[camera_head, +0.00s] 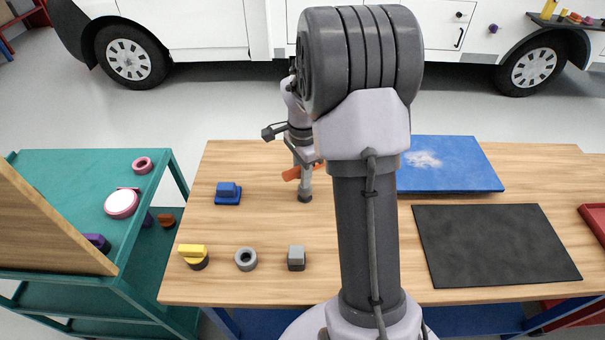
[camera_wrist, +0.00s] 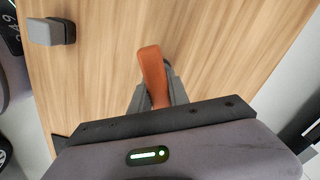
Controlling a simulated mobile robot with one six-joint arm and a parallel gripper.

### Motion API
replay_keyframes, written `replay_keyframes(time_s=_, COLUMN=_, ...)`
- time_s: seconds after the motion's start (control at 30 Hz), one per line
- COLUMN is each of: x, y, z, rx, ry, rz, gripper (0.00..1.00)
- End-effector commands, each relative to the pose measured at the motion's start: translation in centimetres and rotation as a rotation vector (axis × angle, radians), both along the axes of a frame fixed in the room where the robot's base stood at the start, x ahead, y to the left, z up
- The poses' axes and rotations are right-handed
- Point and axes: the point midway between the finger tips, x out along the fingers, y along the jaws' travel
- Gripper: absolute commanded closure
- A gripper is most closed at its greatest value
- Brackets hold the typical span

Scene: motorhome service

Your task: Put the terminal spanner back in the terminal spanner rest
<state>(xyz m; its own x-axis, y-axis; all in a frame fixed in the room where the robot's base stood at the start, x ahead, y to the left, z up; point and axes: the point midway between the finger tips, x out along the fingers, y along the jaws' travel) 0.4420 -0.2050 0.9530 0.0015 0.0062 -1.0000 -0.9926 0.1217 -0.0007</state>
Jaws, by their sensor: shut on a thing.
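My gripper (camera_wrist: 157,88) is shut on an orange-handled piece (camera_wrist: 152,68), which I take to be the terminal spanner. The handle sticks out past the fingers over the wooden table, and the part between the jaws is hidden. In the head view the orange piece (camera_head: 291,174) shows on both sides of my gripper (camera_head: 304,178), low over the back of the table. I cannot tell whether it touches the table. I cannot make out for sure which thing is the terminal spanner rest; a small blue block on a blue base (camera_head: 228,193) stands to the left.
A blue board (camera_head: 450,165) and a black mat (camera_head: 495,245) lie right. A teal cart (camera_head: 60,170) stands left. Mid-table is clear.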

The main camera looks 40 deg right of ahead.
Motion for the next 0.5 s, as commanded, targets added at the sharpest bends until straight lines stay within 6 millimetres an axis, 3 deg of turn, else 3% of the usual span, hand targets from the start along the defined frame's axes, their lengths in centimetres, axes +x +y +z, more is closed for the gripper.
replay_keyframes(time_s=0.5, x=0.02, y=-0.01, z=-0.96, rx=0.0, ry=0.0, rz=0.0, gripper=1.0)
